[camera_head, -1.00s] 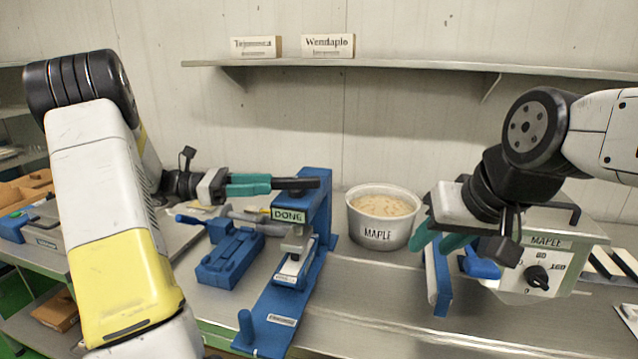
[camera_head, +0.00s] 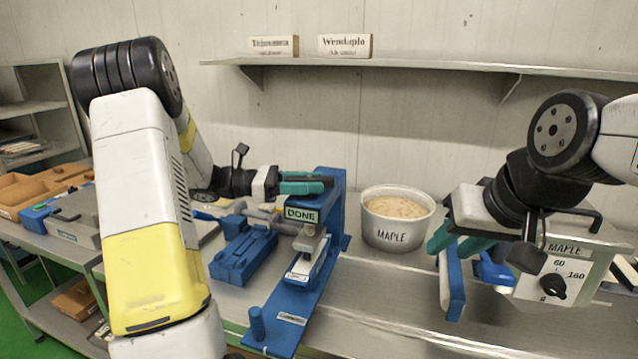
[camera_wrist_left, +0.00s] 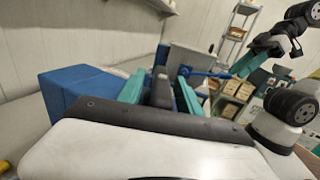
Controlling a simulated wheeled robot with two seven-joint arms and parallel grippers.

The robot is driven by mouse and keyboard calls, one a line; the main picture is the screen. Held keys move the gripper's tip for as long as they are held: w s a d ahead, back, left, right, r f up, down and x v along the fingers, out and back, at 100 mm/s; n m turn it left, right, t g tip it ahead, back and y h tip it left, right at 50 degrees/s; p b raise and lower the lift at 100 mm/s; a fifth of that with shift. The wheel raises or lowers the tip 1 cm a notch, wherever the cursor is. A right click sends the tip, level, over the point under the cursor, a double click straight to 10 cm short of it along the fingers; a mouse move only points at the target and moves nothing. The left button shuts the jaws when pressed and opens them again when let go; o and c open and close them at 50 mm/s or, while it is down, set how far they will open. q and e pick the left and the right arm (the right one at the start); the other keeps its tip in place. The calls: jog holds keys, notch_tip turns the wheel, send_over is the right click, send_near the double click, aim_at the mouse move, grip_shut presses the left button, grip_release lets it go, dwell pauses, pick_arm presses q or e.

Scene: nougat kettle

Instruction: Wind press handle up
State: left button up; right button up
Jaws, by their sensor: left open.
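The blue press (camera_head: 325,215) with its "DONE" label stands mid-counter in the head view. Its dark handle (camera_head: 328,183) is at the top; in the left wrist view the black handle (camera_wrist_left: 162,90) lies between my teal fingers. My left gripper (camera_head: 304,183) is open around it, with a finger on each side; whether either finger touches it I cannot tell. The blue press body (camera_wrist_left: 85,88) is left of the fingers in the wrist view.
A white MAPLE tub (camera_head: 395,232) stands right of the press. A blue block-shaped fixture (camera_head: 243,257) lies left of it. The grey dial box (camera_head: 562,272) is at the right. A wall shelf (camera_head: 430,67) runs above.

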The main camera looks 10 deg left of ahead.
pick_arm(q)
grip_shut()
jog(key=shift+n+t, duration=0.4)
jog(key=shift+t, duration=0.2)
jog(key=n+t+y, duration=0.2)
jog(key=n+t, duration=0.1)
jog(key=t, duration=0.1)
jog(key=shift+n+t+y, duration=0.8)
jog(key=shift+n+t, duration=0.2)
jog(key=shift+t, duration=0.5)
jog(key=shift+a+t, duration=0.1)
jog(key=shift+t, duration=0.2)
grip_release()
